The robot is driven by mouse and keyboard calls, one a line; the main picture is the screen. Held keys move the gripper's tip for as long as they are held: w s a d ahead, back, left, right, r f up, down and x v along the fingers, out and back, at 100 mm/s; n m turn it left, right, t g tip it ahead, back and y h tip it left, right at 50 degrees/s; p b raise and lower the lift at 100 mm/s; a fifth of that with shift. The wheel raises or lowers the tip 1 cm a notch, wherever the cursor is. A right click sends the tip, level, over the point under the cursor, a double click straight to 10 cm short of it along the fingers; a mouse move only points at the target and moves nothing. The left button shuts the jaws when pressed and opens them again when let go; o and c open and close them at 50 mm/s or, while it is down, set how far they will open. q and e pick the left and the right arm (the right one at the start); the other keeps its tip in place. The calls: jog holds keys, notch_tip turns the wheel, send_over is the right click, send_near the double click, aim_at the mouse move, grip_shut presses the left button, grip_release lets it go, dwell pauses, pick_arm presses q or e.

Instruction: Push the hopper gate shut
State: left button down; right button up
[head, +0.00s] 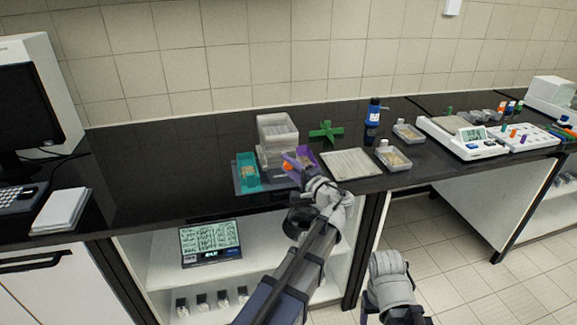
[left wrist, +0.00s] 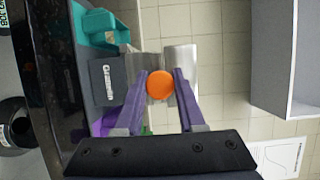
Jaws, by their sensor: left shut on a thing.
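The hopper (head: 278,128), a clear box-shaped container, stands on the shaker near the counter's front edge. An orange round knob (left wrist: 160,85), which I take to be the gate's handle, sits between the purple fingers of my left gripper (left wrist: 160,97). My left gripper (head: 296,162) is shut on this knob at the front of the shaker. A shiny metal plate (left wrist: 182,65) shows behind the knob. How far the gate stands open is hidden from me. My right gripper's fingers are not visible.
A teal bin (head: 246,175) stands left of the shaker, and a purple bin (head: 307,158) lies partly behind my gripper.

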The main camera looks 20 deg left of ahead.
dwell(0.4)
pick_arm(q)
jog(key=shift+w+a, duration=0.4)
jog(key=shift+w, duration=0.2)
jog(key=shift+w+a, duration=0.4)
jog(key=shift+w, duration=0.2)
jog(key=shift+s, duration=0.1)
jog(key=c, duration=0.5)
grip_release()
jog(key=v, duration=0.7)
jog(key=shift+s+d, duration=0.2)
jog(key=shift+d, duration=0.1)
